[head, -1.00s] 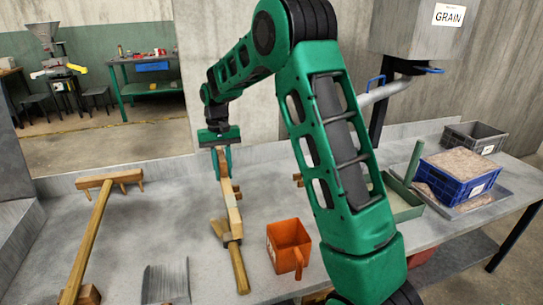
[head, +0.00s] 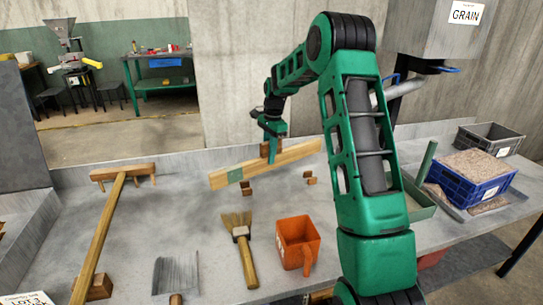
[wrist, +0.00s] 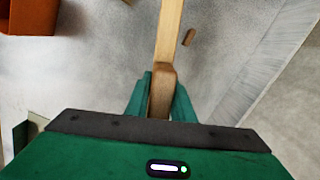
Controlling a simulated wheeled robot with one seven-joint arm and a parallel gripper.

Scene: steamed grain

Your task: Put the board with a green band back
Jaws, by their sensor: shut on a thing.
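The wooden board with a green band (head: 283,159) is in the air above the grey bench in the head view. It lies roughly crosswise, its banded left end lower in the picture. My gripper (head: 271,140) is shut on the wooden grip block on the board's top, near its middle. In the wrist view the wooden block (wrist: 162,92) is between my gripper's fingers (wrist: 161,100), and the board (wrist: 170,30) runs away upward. Small wooden blocks (head: 246,188) (head: 309,178) stand on the bench below and in front of the board.
A brush (head: 241,240), an orange scoop (head: 297,243) and a metal scraper (head: 175,275) lie in front. A wooden rake (head: 105,225) lies at left. At right are a green tray (head: 418,205), a blue crate (head: 470,185) and a grey crate (head: 490,138). A wall edges the bench behind.

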